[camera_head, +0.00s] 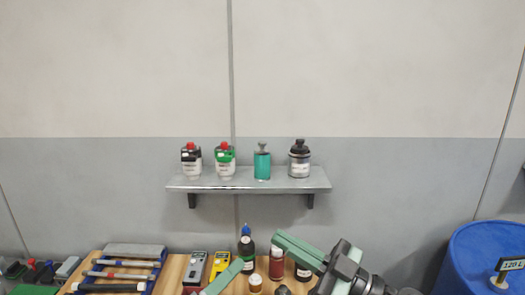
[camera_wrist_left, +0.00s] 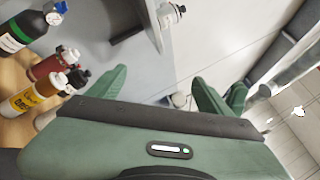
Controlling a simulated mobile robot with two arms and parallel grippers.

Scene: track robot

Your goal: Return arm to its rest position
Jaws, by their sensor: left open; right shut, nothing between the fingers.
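My left gripper (camera_head: 224,277) shows only as a green finger at the bottom edge of the head view, over the workbench; the rest is out of frame. In the left wrist view its two green fingers (camera_wrist_left: 158,92) stand apart, with nothing held between them. My right gripper (camera_head: 284,243) is shut and empty. Its green fingers point up and left, close in front of the bottles at the bench's right end, and its dark wrist runs down to the lower right.
The wooden workbench (camera_head: 174,272) carries hammers, meters and several bottles, including a blue-capped one (camera_head: 247,254) and a red one (camera_head: 276,264). A wall shelf (camera_head: 235,186) above holds several containers. A blue barrel (camera_head: 478,262) stands at the right. Wall space between shelf and barrel is clear.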

